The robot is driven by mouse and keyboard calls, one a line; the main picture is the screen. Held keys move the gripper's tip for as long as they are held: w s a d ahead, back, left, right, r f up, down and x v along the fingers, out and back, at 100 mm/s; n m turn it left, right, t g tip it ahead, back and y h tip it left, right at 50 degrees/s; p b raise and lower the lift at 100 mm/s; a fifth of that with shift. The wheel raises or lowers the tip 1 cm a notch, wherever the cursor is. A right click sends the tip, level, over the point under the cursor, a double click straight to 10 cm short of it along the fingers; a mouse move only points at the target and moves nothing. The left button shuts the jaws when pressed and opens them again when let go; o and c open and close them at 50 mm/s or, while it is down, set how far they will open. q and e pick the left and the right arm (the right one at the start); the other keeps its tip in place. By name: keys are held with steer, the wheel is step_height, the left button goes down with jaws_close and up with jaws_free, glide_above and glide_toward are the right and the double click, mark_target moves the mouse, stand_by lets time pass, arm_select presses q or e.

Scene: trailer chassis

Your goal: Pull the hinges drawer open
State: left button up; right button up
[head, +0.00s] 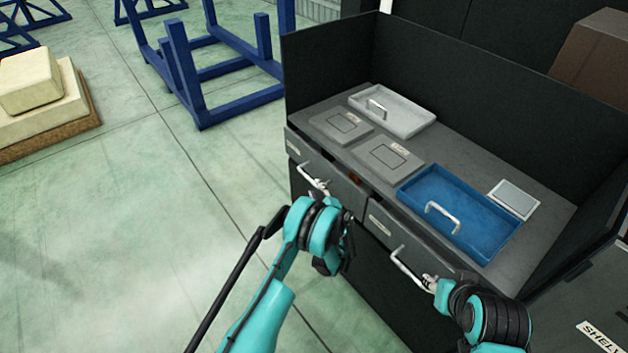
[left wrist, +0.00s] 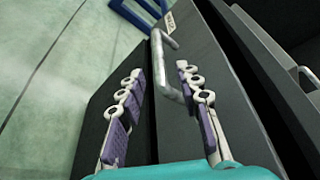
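Two grey drawers sit side by side under the bench top, with labels too small to read, so I cannot tell by name which holds hinges. The left drawer (head: 348,186) has a pale bar handle (head: 312,177), and a dark gap with a bit of red shows behind its front, so it looks slightly open. My left gripper (head: 326,190) is at this handle. In the left wrist view its fingers (left wrist: 160,88) are apart, with the handle (left wrist: 169,70) between them. The right drawer (head: 420,243) has a handle (head: 406,266); my right gripper (head: 430,283) is beside it, its fingers unclear.
On the bench top (head: 455,150) are a white tray (head: 405,112), a blue tray (head: 470,215), two grey flat boxes (head: 386,157) and a small pale panel (head: 513,198). Black walls stand behind. Open floor (head: 150,210) lies left, with blue frames (head: 235,98) beyond.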

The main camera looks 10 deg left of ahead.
mark_target(312, 182)
arm_select(q)
steer(key=b+x, duration=0.2)
steer(key=x, duration=0.4)
steer(key=shift+w+a+f, duration=0.15)
steer(key=shift+f, duration=0.05)
steer(key=shift+w+a, duration=0.25)
steer(key=shift+w, duration=0.2)
steer(key=shift+c, duration=0.2)
jaws_close()
